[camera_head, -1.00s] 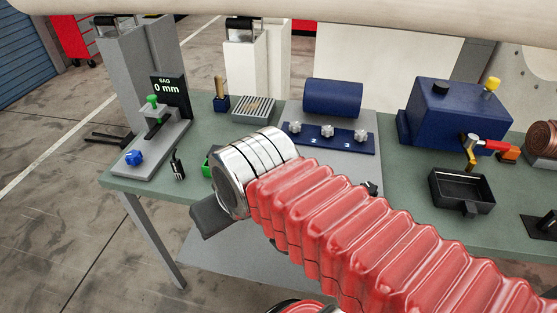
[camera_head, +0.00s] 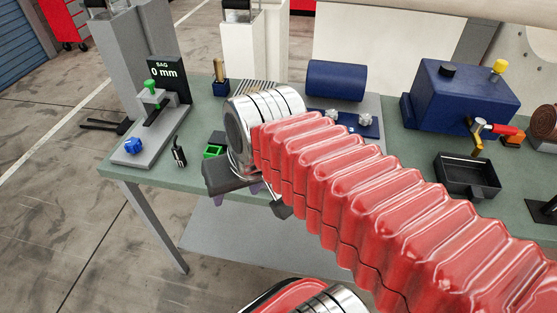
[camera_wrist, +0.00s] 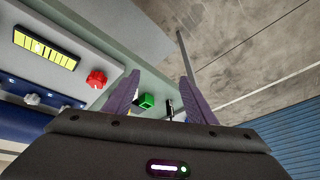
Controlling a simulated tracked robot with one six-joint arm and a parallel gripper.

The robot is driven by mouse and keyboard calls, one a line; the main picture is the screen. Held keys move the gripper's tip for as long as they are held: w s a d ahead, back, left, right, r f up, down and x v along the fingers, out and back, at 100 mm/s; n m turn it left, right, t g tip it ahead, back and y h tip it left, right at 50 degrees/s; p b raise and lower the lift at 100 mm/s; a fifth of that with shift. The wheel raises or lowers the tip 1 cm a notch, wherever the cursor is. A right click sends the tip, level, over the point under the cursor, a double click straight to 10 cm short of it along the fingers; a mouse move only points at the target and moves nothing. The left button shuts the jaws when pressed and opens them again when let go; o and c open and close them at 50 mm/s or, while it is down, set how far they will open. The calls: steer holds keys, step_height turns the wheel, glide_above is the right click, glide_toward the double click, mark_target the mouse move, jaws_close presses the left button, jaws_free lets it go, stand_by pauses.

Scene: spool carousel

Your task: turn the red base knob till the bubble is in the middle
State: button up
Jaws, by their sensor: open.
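The red knob (camera_wrist: 97,78) shows in the wrist view on a pale grey base, left of my gripper (camera_wrist: 160,76). My gripper's two purple fingers are apart with nothing between their tips, and do not touch the knob. A yellow level vial (camera_wrist: 45,50) with dark lines lies on the base at the upper left of that view. A small bright spot shows left of the vial's middle; I cannot tell surely whether it is the bubble. In the head view my red-sleeved arm hides the knob and vial.
A green box (camera_head: 214,151) and a small black tool (camera_head: 179,153) are near the bench's front edge. A grey stand with a green clamp (camera_head: 150,88), a blue knob (camera_head: 134,146) and a "0 mm" display (camera_head: 166,72) is at left. A black tray (camera_head: 467,177) is at right.

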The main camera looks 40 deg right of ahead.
steer(key=w+d+f+m+y, duration=0.1)
steer(key=w+d+m+y, duration=0.1)
steer(key=d+m, duration=1)
steer(key=w+d+f+m+t+y, duration=0.1)
steer(key=d+m+y, duration=0.3)
steer(key=d+m, duration=0.8)
steer(key=shift+w+d, duration=0.35)
steer(key=shift+d, duration=0.3)
steer(key=shift+f, duration=0.15)
steer(key=x, duration=1.3)
steer(key=shift+w+a, duration=0.35)
steer(key=shift+w, duration=0.05)
steer(key=shift+c, duration=0.6)
